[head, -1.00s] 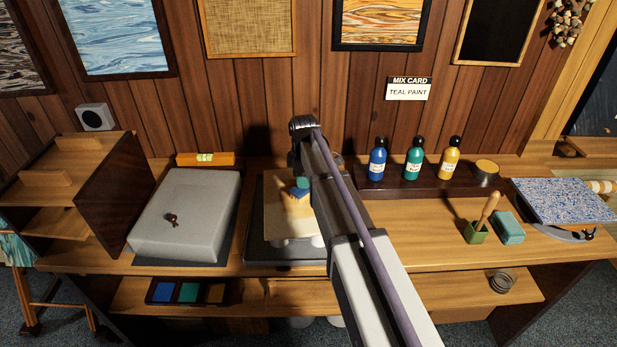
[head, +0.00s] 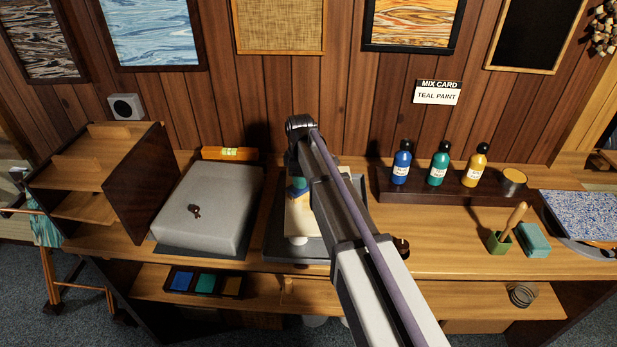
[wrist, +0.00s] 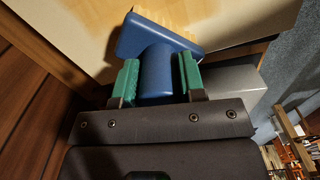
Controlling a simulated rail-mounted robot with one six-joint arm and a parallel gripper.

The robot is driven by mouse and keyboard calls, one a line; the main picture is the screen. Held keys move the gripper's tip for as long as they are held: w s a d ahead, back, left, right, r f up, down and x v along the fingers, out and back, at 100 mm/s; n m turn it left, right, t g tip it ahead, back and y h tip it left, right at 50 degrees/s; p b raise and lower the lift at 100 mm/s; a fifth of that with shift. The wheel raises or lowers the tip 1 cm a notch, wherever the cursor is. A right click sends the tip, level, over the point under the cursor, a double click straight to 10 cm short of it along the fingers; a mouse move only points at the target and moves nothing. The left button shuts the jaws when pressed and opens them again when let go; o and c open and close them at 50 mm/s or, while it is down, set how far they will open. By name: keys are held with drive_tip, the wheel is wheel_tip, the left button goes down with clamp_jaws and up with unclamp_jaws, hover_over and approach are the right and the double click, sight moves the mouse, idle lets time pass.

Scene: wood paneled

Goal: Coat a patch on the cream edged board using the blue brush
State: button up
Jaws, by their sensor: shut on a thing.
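My gripper (wrist: 158,80), with green finger pads, is shut on the handle of the blue brush (wrist: 155,62). The brush's tan bristles (wrist: 168,18) point at the cream face of the board (wrist: 265,20), which has a brown edge. I cannot tell whether the bristles touch it. A tan area shows beside the bristles; I cannot tell paint from shadow. In the head view the board (head: 297,222) lies over a dark tray (head: 272,243), partly hidden by my arm. The blue brush (head: 296,193) shows just left of the arm over the board.
A grey case (head: 208,208) is left of the board. Blue, teal and yellow bottles (head: 438,165) and a tin (head: 513,182) stand on a dark rack. The bench between arm and pot is mostly clear.

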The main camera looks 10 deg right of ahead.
drive_tip(key=shift+w+d, duration=0.2)
drive_tip(key=shift+w, duration=1)
drive_tip(key=shift+s+d, duration=0.4)
drive_tip(key=shift+d, duration=1.6)
drive_tip(key=shift+s+d, duration=0.35)
drive_tip(key=shift+d, duration=1.6)
drive_tip(key=shift+s+d, duration=0.4)
drive_tip(key=shift+d, duration=1.6)
drive_tip(key=shift+w+d+r, duration=0.1)
drive_tip(key=shift+w+d, duration=0.1)
drive_tip(key=shift+w, duration=1.05)
drive_tip(key=shift+w+a, duration=0.3)
drive_tip(key=shift+a, duration=1.7)
drive_tip(key=shift+w+a, duration=0.35)
drive_tip(key=shift+a, duration=1.6)
drive_tip(key=shift+w+a, duration=0.3)
drive_tip(key=shift+a, duration=1.7)
wheel_tip(320, 180, up, 6)
drive_tip(key=p, duration=0.6)
